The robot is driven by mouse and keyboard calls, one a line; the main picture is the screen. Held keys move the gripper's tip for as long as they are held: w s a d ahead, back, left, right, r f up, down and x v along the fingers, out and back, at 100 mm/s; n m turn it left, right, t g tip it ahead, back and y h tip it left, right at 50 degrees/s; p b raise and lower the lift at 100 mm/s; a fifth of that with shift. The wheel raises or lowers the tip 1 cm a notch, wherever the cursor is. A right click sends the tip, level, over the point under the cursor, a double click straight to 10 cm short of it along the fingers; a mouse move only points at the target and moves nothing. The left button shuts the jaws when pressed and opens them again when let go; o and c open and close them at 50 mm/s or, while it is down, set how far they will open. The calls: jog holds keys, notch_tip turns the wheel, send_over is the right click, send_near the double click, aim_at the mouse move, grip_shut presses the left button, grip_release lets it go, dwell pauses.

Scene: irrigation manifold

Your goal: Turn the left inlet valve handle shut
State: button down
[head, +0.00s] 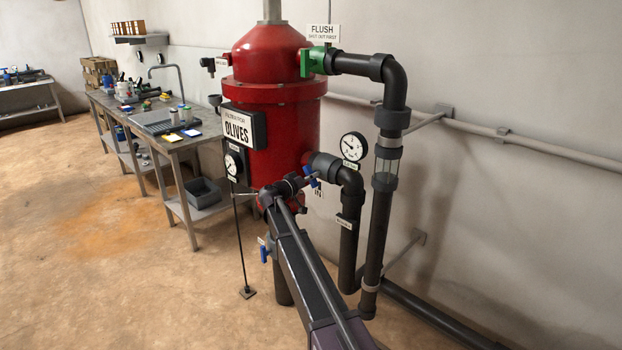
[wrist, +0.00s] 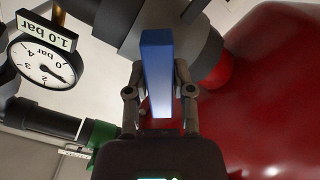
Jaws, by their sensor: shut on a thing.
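A blue valve handle (wrist: 157,50) stands between the two fingers of my gripper (wrist: 159,78) in the wrist view, and the fingers are shut on it. In the head view this blue handle (head: 312,179) shows small beside the dark pipe on the right of the red tank. My gripper (head: 301,184) is at it there and partly hides it. A second blue handle (head: 264,252) shows lower and further left, beside my arm. The frames do not show clearly which handle is the left inlet one, or how the held handle lies to its pipe.
The red filter tank (head: 275,80) stands close behind, with a green flush valve (head: 316,61) above. A gauge (head: 353,147) and thick dark pipes (head: 391,95) crowd the right. A second gauge (head: 233,163) stands left. The floor (head: 140,270) at left is free.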

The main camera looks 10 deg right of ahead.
jog(key=m, duration=0.3)
jog(key=shift+m, duration=0.3)
jog(key=shift+w+m, duration=0.1)
jog(key=shift+m, duration=1.8)
jog(key=c, duration=0.5)
grip_release()
jog(key=v, duration=1.2)
